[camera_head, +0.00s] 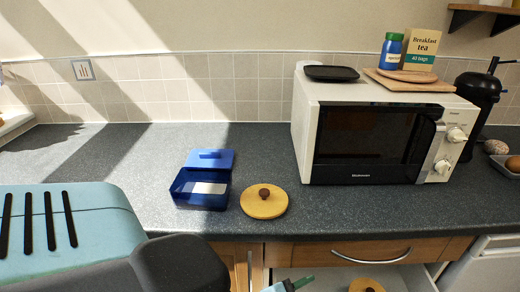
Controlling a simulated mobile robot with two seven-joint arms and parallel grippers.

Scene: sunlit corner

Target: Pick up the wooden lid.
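A round, pale wooden lid (258,208) with a dark brown knob lies flat on the dark counter, near its front edge. It stands just right of a blue box and in full view. A second round wooden piece (357,287) with a dark knob is partly visible at the bottom edge, in or over the open drawer. Neither gripper can be made out clearly. A small grey and teal piece shows at the bottom edge left of that second piece; I cannot tell what it is. Nothing touches the lid on the counter.
The blue box (200,201) has its lid raised. A white microwave (304,130) stands to the right, with a black tray (331,73), a board (436,86), a blue jar (391,52) and a tea box (422,48) on top. The drawer (325,278) below is open. The counter behind the lid is clear.

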